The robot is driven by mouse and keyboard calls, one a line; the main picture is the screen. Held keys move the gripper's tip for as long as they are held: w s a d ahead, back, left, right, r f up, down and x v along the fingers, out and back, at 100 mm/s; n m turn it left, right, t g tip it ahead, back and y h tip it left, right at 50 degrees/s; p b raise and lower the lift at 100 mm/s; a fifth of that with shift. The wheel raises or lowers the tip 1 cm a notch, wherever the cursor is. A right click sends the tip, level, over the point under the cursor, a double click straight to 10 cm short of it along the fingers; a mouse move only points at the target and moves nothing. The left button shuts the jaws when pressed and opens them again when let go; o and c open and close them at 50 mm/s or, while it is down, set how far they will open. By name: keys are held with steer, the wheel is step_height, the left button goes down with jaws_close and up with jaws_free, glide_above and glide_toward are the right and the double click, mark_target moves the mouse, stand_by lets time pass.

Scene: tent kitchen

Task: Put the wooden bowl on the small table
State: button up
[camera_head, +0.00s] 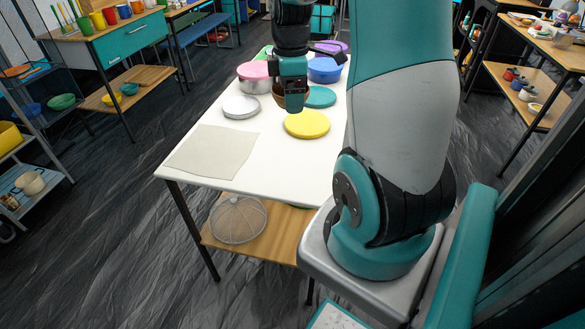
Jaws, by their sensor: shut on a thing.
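A brown wooden bowl (279,98) shows only in small part at my gripper, above the far half of a white-topped table (257,176). My gripper (294,106) points down and is shut on the bowl. The gripper hides most of the bowl. I cannot tell whether the bowl touches the table top. No table in view is clearly marked as the small one.
Around the gripper are a pink-lidded pot (253,77), a blue pot (325,70), a teal disc (320,96), a yellow disc (307,124) and a silver disc (241,107). A beige mat (213,150) lies near the front left. A mesh dome (238,218) sits on the lower shelf.

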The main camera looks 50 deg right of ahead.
mark_target(293, 168)
steer(key=shift+s+d+f, duration=0.1)
steer(key=shift+s+f, duration=0.05)
steer(key=shift+f, duration=0.25)
step_height(293, 168, down, 19)
steer(key=shift+r+b, duration=0.1)
steer(key=shift+b, duration=0.85)
steer(key=o, duration=0.6)
steer(key=shift+f, duration=0.2)
steer(key=shift+o, duration=0.5)
